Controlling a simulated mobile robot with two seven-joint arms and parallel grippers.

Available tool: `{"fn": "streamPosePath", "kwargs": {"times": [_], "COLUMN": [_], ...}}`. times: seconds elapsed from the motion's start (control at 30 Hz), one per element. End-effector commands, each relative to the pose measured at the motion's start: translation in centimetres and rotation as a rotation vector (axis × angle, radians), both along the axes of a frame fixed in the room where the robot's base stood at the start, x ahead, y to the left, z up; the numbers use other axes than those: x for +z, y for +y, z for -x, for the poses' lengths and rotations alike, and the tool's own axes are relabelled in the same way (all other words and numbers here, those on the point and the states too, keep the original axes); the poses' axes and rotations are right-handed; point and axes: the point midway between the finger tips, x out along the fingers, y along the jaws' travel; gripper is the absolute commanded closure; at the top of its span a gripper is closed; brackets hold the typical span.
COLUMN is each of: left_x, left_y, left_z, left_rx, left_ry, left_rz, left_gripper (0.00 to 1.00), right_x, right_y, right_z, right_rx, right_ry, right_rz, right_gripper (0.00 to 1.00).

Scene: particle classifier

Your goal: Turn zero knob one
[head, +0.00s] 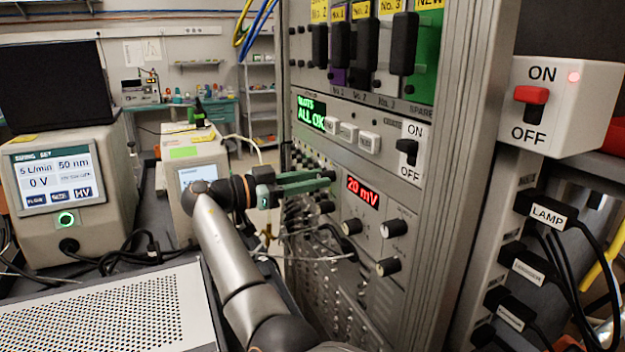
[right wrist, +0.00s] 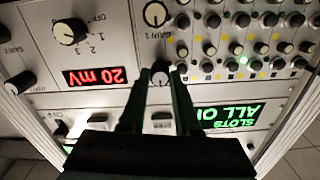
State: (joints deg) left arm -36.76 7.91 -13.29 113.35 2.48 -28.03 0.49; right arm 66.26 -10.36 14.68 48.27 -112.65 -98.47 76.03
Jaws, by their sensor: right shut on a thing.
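A small knob (right wrist: 161,73), apparently zero knob one, sits on the grey instrument panel between my right gripper's fingertips in the right wrist view. That view shows the panel upside down. My right gripper (right wrist: 160,84) is shut on this knob, a finger on each side. In the head view my right gripper (head: 322,181) reaches from the left to the rack front, and its green fingers hide the knob. The gain 1 knob (right wrist: 155,14) is beside it, with a white pointer. My left gripper is not in view.
A red 20 mV display (head: 363,192) and several larger knobs sit close by on the panel (head: 345,160). Rows of small knobs (right wrist: 240,45) crowd beside the gripper. Cables (head: 330,245) hang below it. A perforated metal box (head: 110,310) stands at lower left.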

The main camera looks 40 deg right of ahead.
Motion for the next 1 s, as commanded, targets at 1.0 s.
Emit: {"fn": "streamPosePath", "kwargs": {"times": [1.0], "left_x": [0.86], "left_y": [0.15], "left_z": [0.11], "left_rx": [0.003], "left_ry": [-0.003], "left_rz": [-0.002], "left_gripper": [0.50], "right_x": [0.23], "right_y": [-0.05], "right_z": [0.03], "right_rx": [-0.001], "right_ry": [0.245], "right_rz": [-0.057], "right_gripper": [1.00]}}
